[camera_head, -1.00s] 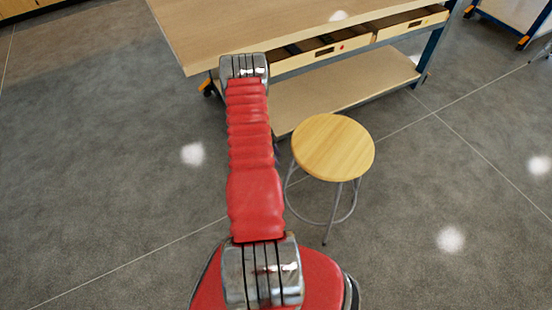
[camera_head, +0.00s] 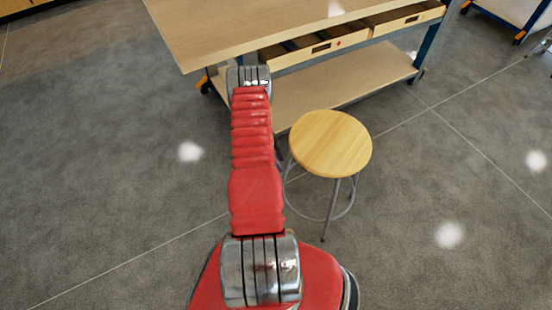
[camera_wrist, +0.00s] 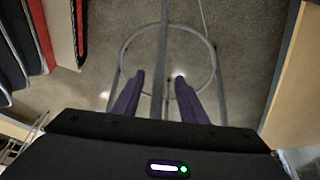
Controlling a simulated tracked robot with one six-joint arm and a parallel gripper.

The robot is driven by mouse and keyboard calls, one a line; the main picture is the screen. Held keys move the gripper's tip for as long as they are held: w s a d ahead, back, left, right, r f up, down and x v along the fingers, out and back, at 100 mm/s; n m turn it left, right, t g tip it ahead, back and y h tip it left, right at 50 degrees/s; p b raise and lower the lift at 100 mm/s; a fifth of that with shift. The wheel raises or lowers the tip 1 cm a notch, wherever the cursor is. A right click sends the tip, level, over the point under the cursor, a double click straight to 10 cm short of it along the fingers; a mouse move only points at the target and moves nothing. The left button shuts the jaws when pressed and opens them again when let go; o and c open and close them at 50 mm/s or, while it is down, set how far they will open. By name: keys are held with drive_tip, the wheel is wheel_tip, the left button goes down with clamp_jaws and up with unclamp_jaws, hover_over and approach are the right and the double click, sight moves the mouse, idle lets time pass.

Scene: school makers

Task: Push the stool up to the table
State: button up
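The stool (camera_head: 330,143) has a round pale wooden seat and grey metal legs with a foot ring. It stands upright on the floor in front of the table (camera_head: 250,28), apart from its front edge in the head view. My gripper is hidden behind my red arm in the head view. In the wrist view, my gripper (camera_wrist: 157,78) has two dark purple fingers spread apart. Grey stool legs and the foot ring (camera_wrist: 213,62) show beyond them. One leg lies in line with the gap between the fingers; I cannot tell whether anything touches.
The table has open drawers (camera_head: 325,47) and a lower shelf (camera_head: 345,82). Another bench (camera_head: 510,10) stands at the far upper right. The grey floor is clear to the left and right of the stool.

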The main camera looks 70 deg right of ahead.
sight(285, 171)
drive_tip(key=shift+x, duration=3.95)
drive_tip(key=shift+c, duration=0.4)
clamp_jaws()
